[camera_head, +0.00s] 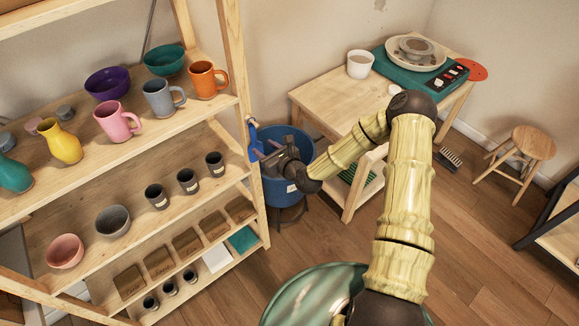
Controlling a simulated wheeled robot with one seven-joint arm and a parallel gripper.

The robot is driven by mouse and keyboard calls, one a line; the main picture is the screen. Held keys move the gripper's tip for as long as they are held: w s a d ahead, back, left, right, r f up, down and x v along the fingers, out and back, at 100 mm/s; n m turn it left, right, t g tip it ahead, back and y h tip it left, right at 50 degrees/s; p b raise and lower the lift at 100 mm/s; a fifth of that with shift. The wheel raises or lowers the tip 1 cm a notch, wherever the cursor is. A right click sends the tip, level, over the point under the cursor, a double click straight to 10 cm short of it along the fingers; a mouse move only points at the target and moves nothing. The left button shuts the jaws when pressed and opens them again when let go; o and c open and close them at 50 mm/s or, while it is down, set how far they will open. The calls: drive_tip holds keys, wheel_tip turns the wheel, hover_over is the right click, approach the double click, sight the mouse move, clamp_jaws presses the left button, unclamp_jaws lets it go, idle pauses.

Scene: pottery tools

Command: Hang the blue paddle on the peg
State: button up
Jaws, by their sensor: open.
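The blue paddle (254,136) is upright beside the right front post of the wooden shelf. Its top is close to a small peg (249,118) on that post; I cannot tell at this size whether it hangs on the peg. My gripper (263,157) is open, just right of and below the paddle's upper part, with its fingers pointing left toward the post. The fingers overlap the paddle's lower part in the picture, and I cannot tell whether they touch it.
A blue bin (283,196) stands behind and below my gripper. The shelf (236,60) with mugs, bowls and cups is close on the left. A stool (530,142) stands at the right.

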drive_tip(key=b+v, duration=0.2)
drive_tip(key=v, duration=1.2)
drive_tip(key=shift+s+d, duration=0.2)
drive_tip(key=shift+s, duration=0.1)
drive_tip(key=s+d+f+n+g+h, duration=0.4)
drive_tip(key=n+g, duration=0.3)
drive_tip(key=n, duration=0.9)
drive_tip(key=s+d+r+n+g+h, duration=0.1)
drive_tip(key=s+d+r+n+h, duration=0.1)
drive_tip(key=s+r+n, duration=0.3)
drive_tip(key=s+d+r+n+g+h, duration=0.1)
drive_tip(key=s+d+r+n+h, duration=0.1)
drive_tip(key=s+r+n, duration=0.3)
wheel_tip(320, 180, up, 5)
drive_tip(key=n, duration=0.3)
drive_tip(key=shift+d+f+g, duration=0.2)
drive_tip(key=shift+d+g, duration=0.2)
